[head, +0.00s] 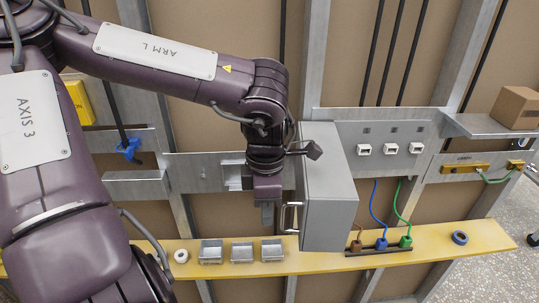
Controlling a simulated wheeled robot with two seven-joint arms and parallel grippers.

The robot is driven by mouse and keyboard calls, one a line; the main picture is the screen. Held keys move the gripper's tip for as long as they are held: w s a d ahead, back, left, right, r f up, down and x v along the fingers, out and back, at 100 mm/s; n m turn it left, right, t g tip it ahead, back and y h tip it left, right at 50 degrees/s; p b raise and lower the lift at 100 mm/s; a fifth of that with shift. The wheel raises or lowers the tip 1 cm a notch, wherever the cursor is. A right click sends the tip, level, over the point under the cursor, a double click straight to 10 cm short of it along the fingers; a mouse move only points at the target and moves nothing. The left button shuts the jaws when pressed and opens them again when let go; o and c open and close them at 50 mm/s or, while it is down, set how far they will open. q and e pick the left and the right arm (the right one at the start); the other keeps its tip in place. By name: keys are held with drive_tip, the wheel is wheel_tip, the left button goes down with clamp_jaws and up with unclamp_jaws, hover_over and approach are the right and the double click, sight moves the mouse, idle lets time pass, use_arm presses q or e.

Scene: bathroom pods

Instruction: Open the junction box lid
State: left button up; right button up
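My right gripper is out of view.
Right of the box, a grey panel (343,131) carries three white sockets. Brown, blue and green plugs (381,243) stand below on a yellow ledge (440,240), with grey trays (242,252) and tape rolls (459,238). A cardboard box (516,107) sits on a shelf at right.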

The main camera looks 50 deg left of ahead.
use_arm(q)
wheel_tip(320, 180, up, 8)
drive_tip(key=b, duration=0.1)
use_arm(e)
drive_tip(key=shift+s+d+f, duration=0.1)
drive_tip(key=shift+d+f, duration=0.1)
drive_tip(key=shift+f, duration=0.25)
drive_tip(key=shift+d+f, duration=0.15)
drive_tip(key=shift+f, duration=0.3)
use_arm(q)
drive_tip(key=shift+f, duration=0.1)
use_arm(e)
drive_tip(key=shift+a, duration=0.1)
